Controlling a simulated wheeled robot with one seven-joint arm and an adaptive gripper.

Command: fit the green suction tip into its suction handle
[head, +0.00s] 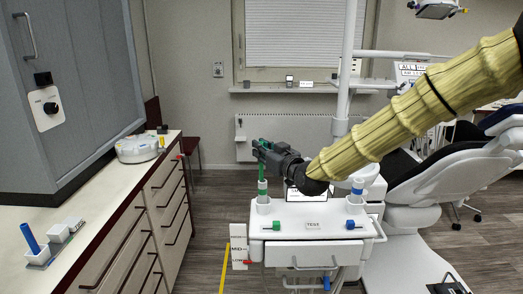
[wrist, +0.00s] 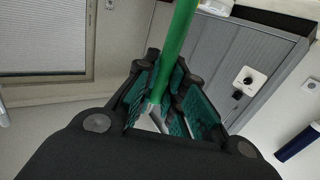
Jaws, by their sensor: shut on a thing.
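My gripper (head: 263,150) is shut on the green suction tip (head: 264,172), a slim green tube held roughly upright above the left side of the white cart. In the wrist view, the green tip (wrist: 179,35) runs between the finger pads of my gripper (wrist: 165,95). Straight below it, the white suction handle with a green band (head: 262,188) stands upright in a white holder (head: 263,206). The tip's lower end meets the handle's top in the head view; I cannot tell whether it is inside, touching or just above.
A blue-banded handle (head: 357,188) stands in a holder at the cart's right. A green piece (head: 277,228), a blue piece (head: 350,225) and a TEST label (head: 313,225) are on the cart top (head: 315,213). A blue tip (head: 31,239) stands on the left counter (head: 95,205). A dental chair (head: 445,180) is at right.

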